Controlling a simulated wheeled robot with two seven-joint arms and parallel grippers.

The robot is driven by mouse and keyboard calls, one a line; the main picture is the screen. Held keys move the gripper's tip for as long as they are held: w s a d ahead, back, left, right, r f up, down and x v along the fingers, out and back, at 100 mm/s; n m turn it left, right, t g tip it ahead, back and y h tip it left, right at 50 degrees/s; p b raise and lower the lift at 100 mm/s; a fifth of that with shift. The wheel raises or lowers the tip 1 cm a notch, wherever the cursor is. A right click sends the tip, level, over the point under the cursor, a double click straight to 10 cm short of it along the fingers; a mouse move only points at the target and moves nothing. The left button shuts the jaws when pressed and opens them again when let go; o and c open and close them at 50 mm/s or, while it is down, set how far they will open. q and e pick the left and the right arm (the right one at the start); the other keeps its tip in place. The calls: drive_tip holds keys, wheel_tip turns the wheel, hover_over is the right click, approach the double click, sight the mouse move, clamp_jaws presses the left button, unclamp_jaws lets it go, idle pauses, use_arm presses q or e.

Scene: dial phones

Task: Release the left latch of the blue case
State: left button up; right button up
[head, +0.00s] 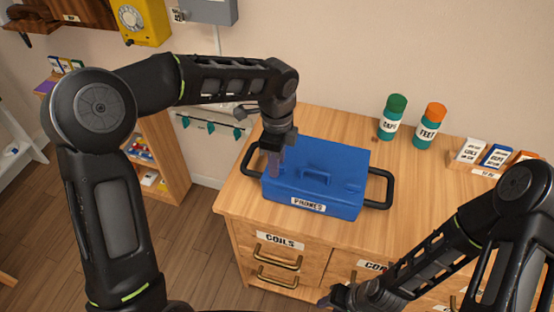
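The blue case (335,165) lies on the wooden cabinet top with a label reading PHONES on its front. It has a handle on its lid and black side handles at both ends. My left gripper (275,170) points down over the left front part of the case, by the left latch. The gripper hides that latch, and I cannot tell whether they touch or whether the fingers are open. My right gripper (345,297) is low in front of the cabinet, away from the case, and its fingers are too unclear to judge.
The wooden cabinet (420,185) has labelled drawers with brass pulls. A green-capped canister (393,118) and an orange-capped canister (430,127) stand behind the case. Small boxes (495,156) sit at the right. A yellow dial phone (140,20) hangs on the wall.

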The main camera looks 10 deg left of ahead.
use_arm(q)
drive_tip(key=shift+f, duration=0.15)
drive_tip(key=shift+c, duration=0.4)
clamp_jaws()
